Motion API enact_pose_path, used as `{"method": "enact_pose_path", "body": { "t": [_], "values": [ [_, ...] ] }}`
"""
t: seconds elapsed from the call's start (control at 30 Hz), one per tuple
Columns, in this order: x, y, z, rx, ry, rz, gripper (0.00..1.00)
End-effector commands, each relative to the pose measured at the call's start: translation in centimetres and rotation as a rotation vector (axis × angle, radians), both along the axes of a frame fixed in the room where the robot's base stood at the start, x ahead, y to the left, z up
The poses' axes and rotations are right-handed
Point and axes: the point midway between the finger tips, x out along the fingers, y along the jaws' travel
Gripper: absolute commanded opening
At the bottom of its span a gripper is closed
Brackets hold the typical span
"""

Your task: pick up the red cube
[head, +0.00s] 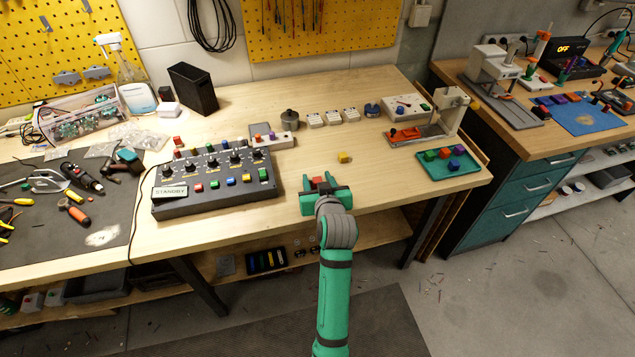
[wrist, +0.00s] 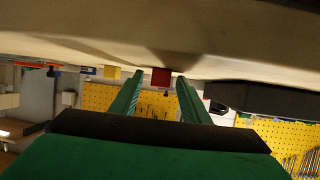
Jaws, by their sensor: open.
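A red cube (head: 318,180) sits on the bench near its front edge, between the fingertips of my gripper (head: 319,183). The gripper hides part of it in the head view. In the wrist view, the red cube (wrist: 161,77) shows in the gap between the fingertips of my gripper (wrist: 160,80), with space visible on both sides. The green fingers are spread open and hold nothing. How far the cube reaches in between them is hard to tell.
A yellow cube (head: 343,157) lies just behind and right of the gripper. A black control box (head: 215,180) stands to the left. A teal tray (head: 462,169) with several coloured cubes is to the right. The bench between gripper and tray is clear.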

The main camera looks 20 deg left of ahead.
Motion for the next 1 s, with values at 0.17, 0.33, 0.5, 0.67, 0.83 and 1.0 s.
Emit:
{"method": "enact_pose_path", "body": {
  "t": [0.17,0.33,0.5,0.67,0.83,1.0],
  "values": [
    [0.1,0.1,0.0,0.0,0.0,0.0,0.42],
    [0.1,0.0,0.0,0.0,0.0,0.0,0.16],
    [0.1,0.0,0.0,0.0,-0.001,0.0,0.0],
    [0.1,0.0,0.0,0.0,-0.001,0.0,0.0],
    [0.1,0.0,0.2,0.001,-0.002,0.0,0.0],
    [0.2,0.0,1.5,0.0,-0.003,-0.001,0.0]
  ]
}}
